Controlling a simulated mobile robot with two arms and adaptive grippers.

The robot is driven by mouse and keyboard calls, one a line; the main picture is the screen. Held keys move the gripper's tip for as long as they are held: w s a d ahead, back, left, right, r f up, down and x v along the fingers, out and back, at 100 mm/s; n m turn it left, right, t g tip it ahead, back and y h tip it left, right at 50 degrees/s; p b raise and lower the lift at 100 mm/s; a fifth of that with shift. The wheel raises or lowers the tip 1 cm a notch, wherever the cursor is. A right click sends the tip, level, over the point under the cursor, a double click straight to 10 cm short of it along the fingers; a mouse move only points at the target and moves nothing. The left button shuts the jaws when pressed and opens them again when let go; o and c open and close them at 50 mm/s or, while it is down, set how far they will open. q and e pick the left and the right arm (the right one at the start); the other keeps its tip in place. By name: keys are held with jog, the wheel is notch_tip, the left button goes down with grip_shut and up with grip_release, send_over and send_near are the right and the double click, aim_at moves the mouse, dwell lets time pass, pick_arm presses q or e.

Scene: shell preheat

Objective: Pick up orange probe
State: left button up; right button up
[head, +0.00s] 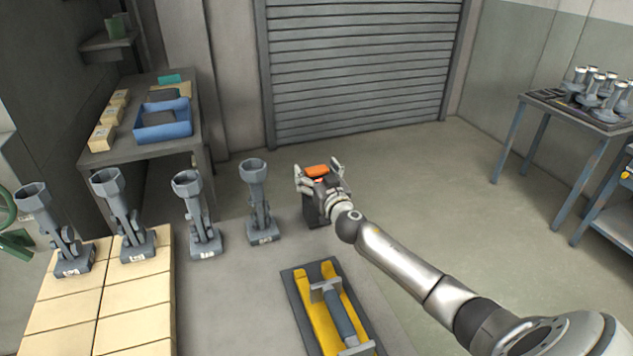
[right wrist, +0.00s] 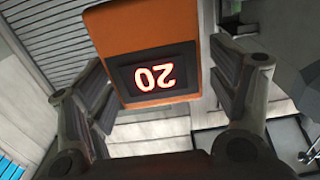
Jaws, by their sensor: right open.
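The orange probe (head: 317,171) sits at the top of a dark stand (head: 314,211) in the head view. In the right wrist view the orange probe (right wrist: 150,28) fills the upper middle, and its dark display reads 20, upside down. My right gripper (head: 319,170) is open, with its fingers on either side of the probe. In the right wrist view a gap shows between the probe and the right finger pads; the left pads are close to it, and contact cannot be told. My left gripper is not in view.
Several grey cup-topped stands (head: 256,200) stand in a row to the left. A grey tool lies in a yellow cradle (head: 308,312) in front. A blue bin (head: 164,120) is on the back left table, and more grey parts (head: 600,90) are on the right table.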

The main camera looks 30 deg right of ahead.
jog(key=c, duration=1)
jog(key=shift+r, duration=0.1)
jog(key=shift+c, duration=1)
jog(key=shift+r, duration=0.1)
